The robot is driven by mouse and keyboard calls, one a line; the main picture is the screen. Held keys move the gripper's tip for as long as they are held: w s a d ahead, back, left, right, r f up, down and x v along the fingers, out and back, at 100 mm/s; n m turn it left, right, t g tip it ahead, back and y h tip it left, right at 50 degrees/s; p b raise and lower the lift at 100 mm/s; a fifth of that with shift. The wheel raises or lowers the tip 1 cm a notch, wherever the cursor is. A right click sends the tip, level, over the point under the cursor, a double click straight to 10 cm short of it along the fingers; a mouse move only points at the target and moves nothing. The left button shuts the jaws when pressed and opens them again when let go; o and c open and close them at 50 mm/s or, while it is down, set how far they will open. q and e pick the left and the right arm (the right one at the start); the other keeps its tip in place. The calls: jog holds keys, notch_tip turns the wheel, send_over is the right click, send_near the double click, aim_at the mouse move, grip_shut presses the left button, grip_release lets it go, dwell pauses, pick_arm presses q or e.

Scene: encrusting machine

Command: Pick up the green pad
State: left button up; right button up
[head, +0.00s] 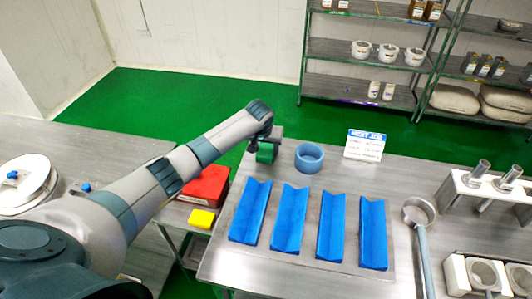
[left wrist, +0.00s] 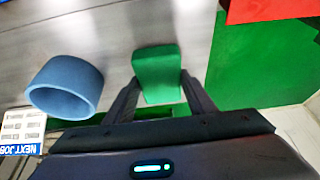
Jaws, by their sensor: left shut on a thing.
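The green pad (head: 265,153) is at the far left corner of the metal table, under my left gripper (head: 262,146). In the left wrist view the green pad (left wrist: 157,72) stands between the two fingers of my left gripper (left wrist: 157,88). The left gripper is shut on it. I cannot tell whether the pad is touching the table or just above it. My right gripper is not in view.
A blue ring (head: 309,158) stands right of the pad, with a NEXT JOB sign (head: 365,145) beyond it. Several blue V-shaped blocks (head: 290,220) lie in front. A red box (head: 205,183) and yellow block (head: 201,218) are at the left. A long-handled ladle (head: 419,216) lies right.

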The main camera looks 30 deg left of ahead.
pick_arm(q)
notch_tip(320, 180, up, 3)
jog(key=shift+f+b, duration=0.1)
jog(key=shift+b, duration=0.65)
jog(key=s+d+r+b, duration=0.3)
jog(key=d+r, duration=0.4)
jog(key=d, duration=0.4)
jog(key=shift+s, duration=0.3)
jog(key=shift+o, duration=0.9)
jog(key=shift+c, duration=0.5)
jog(key=shift+s, duration=0.1)
